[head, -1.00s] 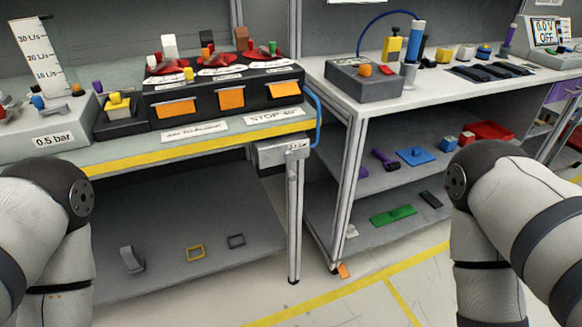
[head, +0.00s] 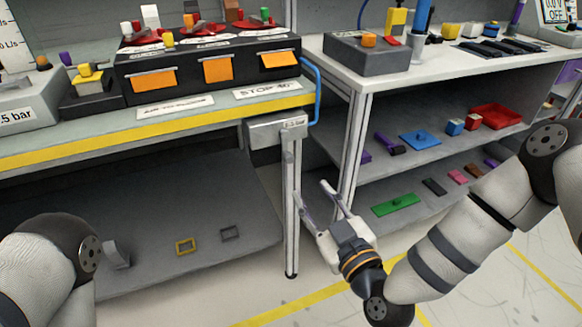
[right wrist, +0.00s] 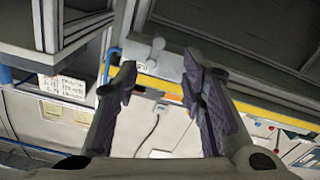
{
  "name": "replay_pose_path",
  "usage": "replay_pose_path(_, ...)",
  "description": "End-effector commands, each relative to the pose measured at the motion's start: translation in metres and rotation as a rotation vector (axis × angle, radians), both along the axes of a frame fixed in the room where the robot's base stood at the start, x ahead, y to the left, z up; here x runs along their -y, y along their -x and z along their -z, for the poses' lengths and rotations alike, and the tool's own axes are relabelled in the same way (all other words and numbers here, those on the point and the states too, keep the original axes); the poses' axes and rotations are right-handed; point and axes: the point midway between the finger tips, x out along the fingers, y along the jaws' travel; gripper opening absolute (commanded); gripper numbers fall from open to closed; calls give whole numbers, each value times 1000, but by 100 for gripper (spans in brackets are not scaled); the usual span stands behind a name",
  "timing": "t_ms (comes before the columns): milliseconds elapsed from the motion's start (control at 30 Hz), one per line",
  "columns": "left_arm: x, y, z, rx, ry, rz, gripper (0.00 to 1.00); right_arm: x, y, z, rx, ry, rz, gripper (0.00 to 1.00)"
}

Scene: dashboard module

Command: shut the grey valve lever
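A grey valve box (head: 262,133) is mounted under the front edge of the left bench, near its right corner. A pale grey lever (head: 290,144) seems to hang from it in front of the bench leg; its exact angle is hard to tell. In the right wrist view a grey lever with a rounded end (right wrist: 157,50) shows beyond the fingertips. My right gripper (head: 313,195) is open and empty, below and slightly right of the box, apart from it. Its spread fingers also show in the right wrist view (right wrist: 160,72).
A blue hose (head: 317,90) curves down at the bench's right end. The bench leg (head: 291,225) stands close to my right gripper. A second bench (head: 450,68) with shelves is at right. A yellow line (head: 290,306) crosses the open floor.

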Motion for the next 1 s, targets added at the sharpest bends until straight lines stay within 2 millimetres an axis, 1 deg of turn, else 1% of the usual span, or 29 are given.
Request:
replay_pose_path(67, 0, 1, 1, -2, 0, 0, 40, -2, -10, -4, 17, 2, 5, 37)
replay_pose_path(167, 0, 2, 3, -8, 0, 1, 40, -9, -31, -4, 16, 2, 5, 37)
replay_pose_path(300, 0, 6, 8, -19, 0, 1, 40, -20, -66, -2, 11, 3, 5, 37)
replay_pose_path(400, 0, 8, 11, -26, 0, 2, 40, -28, -87, -1, 8, 3, 3, 37)
replay_pose_path(500, 0, 10, 14, -32, 0, 2, 40, -32, -102, -1, 6, 2, 3, 37)
replay_pose_path(633, 0, 11, 15, -34, 0, 2, 40, -36, -112, -2, 5, 2, 2, 37)
replay_pose_path(867, 0, 11, 14, -34, 0, 2, 40, -37, -113, -3, 4, 2, 1, 37)
replay_pose_path(900, 0, 11, 14, -34, 0, 2, 40, -37, -113, -3, 4, 2, 1, 33)
replay_pose_path(967, 0, 11, 14, -34, 0, 2, 40, -37, -113, -3, 4, 2, 1, 19)
replay_pose_path(1000, 0, 11, 14, -34, 0, 2, 40, -37, -113, -3, 4, 2, 1, 10)
